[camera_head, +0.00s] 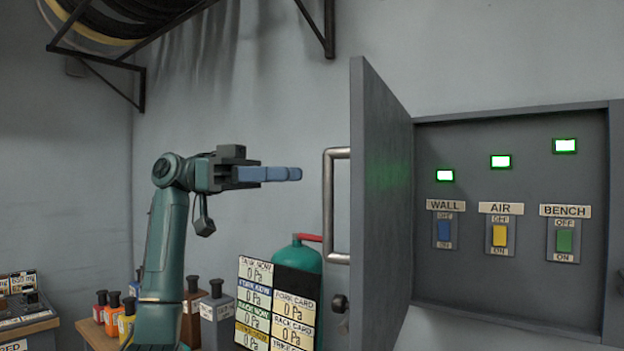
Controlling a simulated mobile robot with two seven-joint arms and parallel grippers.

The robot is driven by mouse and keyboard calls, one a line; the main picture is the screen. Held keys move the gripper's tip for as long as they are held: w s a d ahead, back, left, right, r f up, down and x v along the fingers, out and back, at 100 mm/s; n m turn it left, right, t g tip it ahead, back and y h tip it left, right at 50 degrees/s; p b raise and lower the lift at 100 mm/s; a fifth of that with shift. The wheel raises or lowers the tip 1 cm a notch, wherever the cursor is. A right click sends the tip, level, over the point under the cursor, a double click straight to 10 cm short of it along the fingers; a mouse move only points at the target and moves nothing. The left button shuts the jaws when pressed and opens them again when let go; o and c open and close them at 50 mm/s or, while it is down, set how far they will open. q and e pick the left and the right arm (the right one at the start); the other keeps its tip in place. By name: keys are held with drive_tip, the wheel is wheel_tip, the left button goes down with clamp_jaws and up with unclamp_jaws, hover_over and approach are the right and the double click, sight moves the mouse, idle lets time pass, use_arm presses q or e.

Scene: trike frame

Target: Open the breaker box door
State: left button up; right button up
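The grey breaker box (510,290) is on the wall at the right. Its door (385,200) stands open, swung out from the box's left edge, and the inside shows. My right gripper is out of view.
Inside the box are WALL (444,230), AIR (499,235) and BENCH (564,240) switches under lit green lamps. A green tank (302,258) and a label board (252,300) stand below my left gripper. Small bottles (215,315) stand at lower left. A rack (130,70) hangs above.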

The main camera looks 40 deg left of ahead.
use_arm(q)
drive_tip(key=v, duration=0.5)
drive_tip(key=shift+s+a, duration=0.15)
drive_tip(key=shift+a, duration=0.1)
idle(0.3)
